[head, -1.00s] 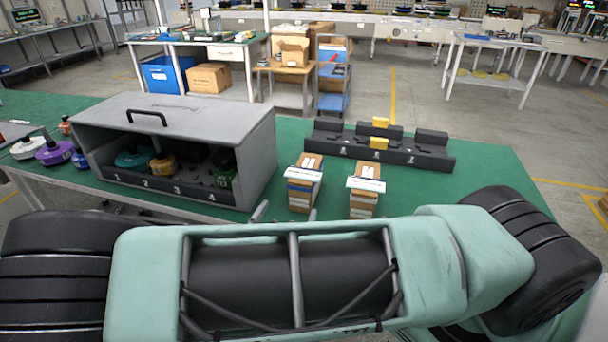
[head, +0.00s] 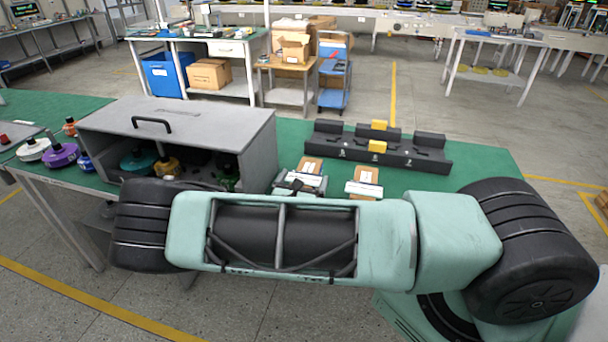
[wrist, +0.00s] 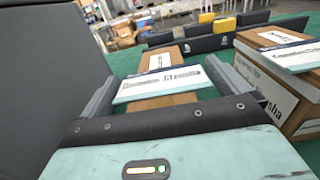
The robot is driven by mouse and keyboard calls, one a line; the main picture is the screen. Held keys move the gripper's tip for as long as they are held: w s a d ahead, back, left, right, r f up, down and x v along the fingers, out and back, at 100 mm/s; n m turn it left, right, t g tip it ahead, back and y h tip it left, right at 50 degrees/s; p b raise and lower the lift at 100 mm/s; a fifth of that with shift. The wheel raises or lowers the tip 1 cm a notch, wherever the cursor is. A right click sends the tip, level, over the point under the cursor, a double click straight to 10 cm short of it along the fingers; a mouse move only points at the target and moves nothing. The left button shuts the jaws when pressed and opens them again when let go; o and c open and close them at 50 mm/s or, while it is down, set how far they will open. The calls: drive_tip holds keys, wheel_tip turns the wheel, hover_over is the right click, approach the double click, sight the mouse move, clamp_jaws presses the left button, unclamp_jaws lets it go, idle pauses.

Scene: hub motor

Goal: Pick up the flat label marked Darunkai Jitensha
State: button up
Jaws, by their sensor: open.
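Two small cardboard boxes stand side by side on the green bench, each with a flat white label on top. The left label (head: 306,179) also lies in the middle of the wrist view (wrist: 165,83), its printed text too blurred to read surely. The right label (head: 363,189) also shows at the right in the wrist view (wrist: 288,56). My gripper (wrist: 163,75) is open, with one finger on each side of the left label. It is empty; whether the fingers touch the label cannot be told. My arm hides the lower parts of both boxes in the head view.
Coloured round parts (head: 60,154) sit at the far left. The green bench is clear at the right.

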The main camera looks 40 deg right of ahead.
drive_tip(key=shift+w+d, duration=0.45)
drive_tip(key=shift+d, duration=0.15)
drive_tip(key=c, duration=0.7)
